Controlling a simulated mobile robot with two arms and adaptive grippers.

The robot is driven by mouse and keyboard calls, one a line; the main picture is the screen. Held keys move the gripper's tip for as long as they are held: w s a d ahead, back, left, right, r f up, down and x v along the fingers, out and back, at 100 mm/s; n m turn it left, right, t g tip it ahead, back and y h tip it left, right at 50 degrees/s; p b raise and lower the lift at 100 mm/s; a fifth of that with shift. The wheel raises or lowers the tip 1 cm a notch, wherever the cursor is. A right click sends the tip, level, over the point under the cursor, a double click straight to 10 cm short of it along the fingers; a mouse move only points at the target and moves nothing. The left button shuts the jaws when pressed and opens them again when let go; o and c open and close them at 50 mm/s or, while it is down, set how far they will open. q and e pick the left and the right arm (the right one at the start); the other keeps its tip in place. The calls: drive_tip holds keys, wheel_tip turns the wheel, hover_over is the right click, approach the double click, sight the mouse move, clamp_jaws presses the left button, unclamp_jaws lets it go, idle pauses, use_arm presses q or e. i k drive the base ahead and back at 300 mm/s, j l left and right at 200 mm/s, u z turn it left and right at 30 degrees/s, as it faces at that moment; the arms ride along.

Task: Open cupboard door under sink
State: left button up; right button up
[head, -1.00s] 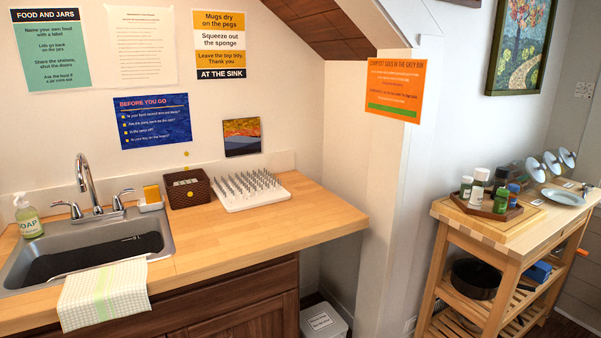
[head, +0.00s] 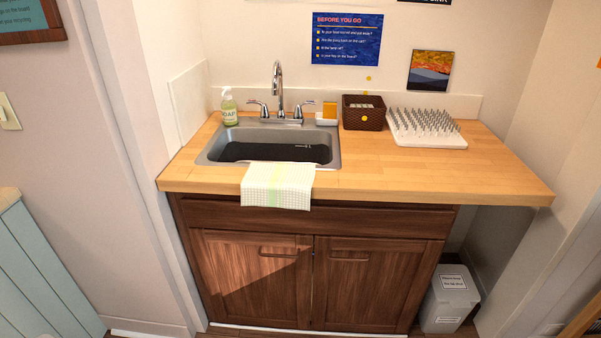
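The dark brown wooden cupboard (head: 318,219) stands under the sink (head: 212,150) and the wooden counter (head: 420,175). Its left door (head: 245,285) and right door (head: 375,290) both look shut. Each door has a horizontal handle near its top: the left handle (head: 279,254) and the right handle (head: 349,259). A checked towel (head: 277,186) hangs over the counter's front edge above the doors, clear of the handles. Neither of my grippers shows in the head view.
A grey bin (head: 449,300) stands right of the cupboard under the counter overhang. The counter's front edge juts out above the doors. A light blue panelled unit (head: 40,265) is at the left. Soap (head: 229,107), a brown basket (head: 364,115) and a white peg rack (head: 428,140) stand on the counter.

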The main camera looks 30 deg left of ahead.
sight(254, 278)
drive_tip(key=u, duration=1.3)
